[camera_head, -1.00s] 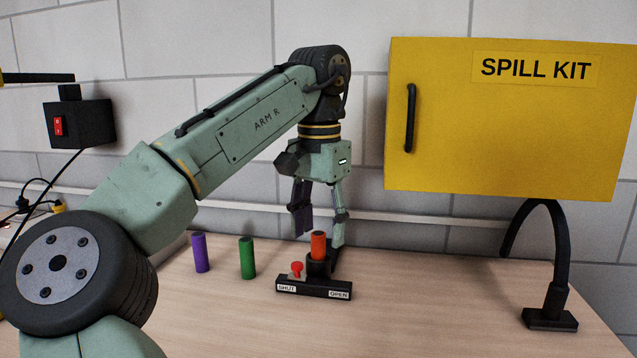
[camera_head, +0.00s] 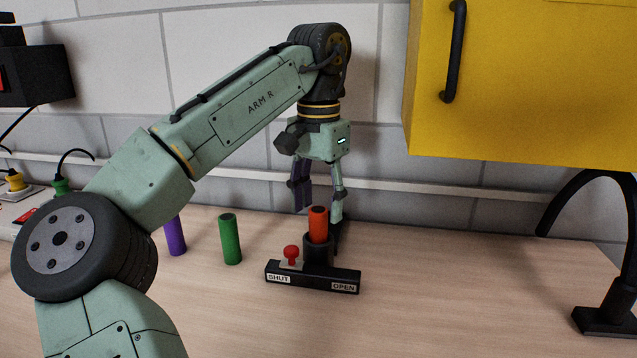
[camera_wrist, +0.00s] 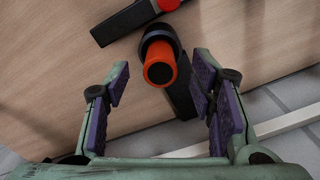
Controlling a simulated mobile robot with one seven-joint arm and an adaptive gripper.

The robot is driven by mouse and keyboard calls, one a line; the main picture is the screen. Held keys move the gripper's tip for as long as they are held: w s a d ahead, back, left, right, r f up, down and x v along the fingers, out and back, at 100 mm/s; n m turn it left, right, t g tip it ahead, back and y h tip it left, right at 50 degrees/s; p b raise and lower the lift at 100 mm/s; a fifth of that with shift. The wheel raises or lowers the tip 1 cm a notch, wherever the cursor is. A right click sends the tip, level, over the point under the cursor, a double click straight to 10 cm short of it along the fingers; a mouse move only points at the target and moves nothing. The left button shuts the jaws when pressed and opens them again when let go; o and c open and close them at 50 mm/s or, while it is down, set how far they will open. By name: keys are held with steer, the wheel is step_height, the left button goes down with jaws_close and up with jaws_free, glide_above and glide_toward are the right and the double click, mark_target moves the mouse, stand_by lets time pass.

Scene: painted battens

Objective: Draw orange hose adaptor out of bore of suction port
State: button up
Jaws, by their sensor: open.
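The orange hose adaptor (camera_head: 318,223) stands upright in the black suction port (camera_head: 318,250), its upper part showing above the rim. The port is on a black base marked SHUT and OPEN (camera_head: 312,278), with a red knob (camera_head: 291,253) on the SHUT side. My gripper (camera_head: 318,205) points down just behind and above the adaptor, open and empty. In the wrist view the adaptor (camera_wrist: 160,66) lies ahead of and between the lines of the two purple-padded fingers (camera_wrist: 162,88), touching neither as far as I can see. The adaptor's lower part is hidden in the bore.
A green cylinder (camera_head: 230,240) and a purple cylinder (camera_head: 175,236) stand left of the port, the purple one partly behind my arm. A yellow cabinet (camera_head: 520,110) hangs at upper right. A black curved stand (camera_head: 605,320) is at the right. The front table is clear.

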steer(key=shift+f, duration=1.95)
jaws_close()
steer(key=c, duration=0.7)
jaws_free()
jaws_close()
steer(key=shift+r, duration=0.2)
steer(key=shift+r+p, duration=2.75)
steer(key=shift+p, duration=0.7)
